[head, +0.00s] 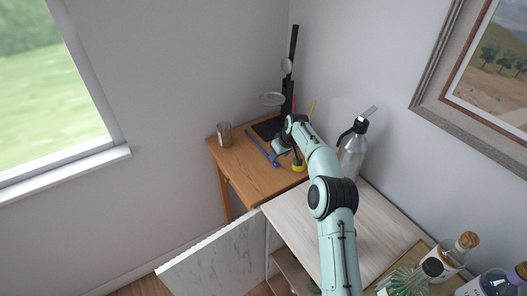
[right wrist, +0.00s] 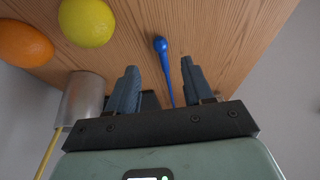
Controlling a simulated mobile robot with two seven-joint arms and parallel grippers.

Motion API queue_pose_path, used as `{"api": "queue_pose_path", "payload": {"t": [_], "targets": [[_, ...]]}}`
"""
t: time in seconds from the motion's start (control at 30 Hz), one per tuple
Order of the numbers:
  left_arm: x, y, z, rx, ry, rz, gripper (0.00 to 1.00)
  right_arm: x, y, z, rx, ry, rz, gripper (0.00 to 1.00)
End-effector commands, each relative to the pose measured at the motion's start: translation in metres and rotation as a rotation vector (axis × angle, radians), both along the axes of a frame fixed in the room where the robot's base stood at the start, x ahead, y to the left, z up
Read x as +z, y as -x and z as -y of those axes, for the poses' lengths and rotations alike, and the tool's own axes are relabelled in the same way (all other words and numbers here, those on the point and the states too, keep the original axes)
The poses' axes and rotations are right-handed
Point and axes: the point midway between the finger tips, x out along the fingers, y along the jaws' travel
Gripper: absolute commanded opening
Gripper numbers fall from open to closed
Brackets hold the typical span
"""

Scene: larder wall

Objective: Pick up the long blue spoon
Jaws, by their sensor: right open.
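The long blue spoon (head: 256,142) lies on the wooden table (head: 234,160) in the corner. In the right wrist view, the spoon (right wrist: 168,67) runs between my two fingers, its rounded blue end pointing away from the gripper. My right gripper (right wrist: 159,68) is open, with one finger on each side of the spoon and gaps between. In the head view, my right gripper (head: 279,149) is low over the table beside the spoon and is partly hidden by its own arm. My left gripper is out of view.
A lemon (right wrist: 87,20), an orange (right wrist: 24,43) and a metal cup (right wrist: 84,101) holding a yellow stick are left of the fingers in the wrist view. A glass (head: 224,134) stands at the table's left. A black stand (head: 289,84) is behind, and a siphon bottle (head: 353,150) at right.

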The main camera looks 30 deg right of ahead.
Motion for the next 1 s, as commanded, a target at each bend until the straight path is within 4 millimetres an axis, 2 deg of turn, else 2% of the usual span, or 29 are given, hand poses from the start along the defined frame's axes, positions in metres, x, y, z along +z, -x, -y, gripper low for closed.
{"api": "queue_pose_path", "payload": {"t": [0.33,0.63,0.67,0.8,1.0], "targets": [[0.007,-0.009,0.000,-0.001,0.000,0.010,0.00,-0.041,-0.018,-0.004,-0.001,0.000,0.000,0.51],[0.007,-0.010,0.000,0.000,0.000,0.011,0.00,-0.049,-0.019,-0.004,-0.001,0.000,0.000,0.51],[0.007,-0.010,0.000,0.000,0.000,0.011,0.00,-0.049,-0.019,-0.004,-0.001,0.000,0.000,0.48],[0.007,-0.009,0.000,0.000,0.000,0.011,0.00,-0.049,-0.019,-0.004,0.000,0.000,0.000,0.02],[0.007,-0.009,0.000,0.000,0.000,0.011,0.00,-0.048,-0.019,-0.004,0.000,0.000,0.000,0.00]]}}
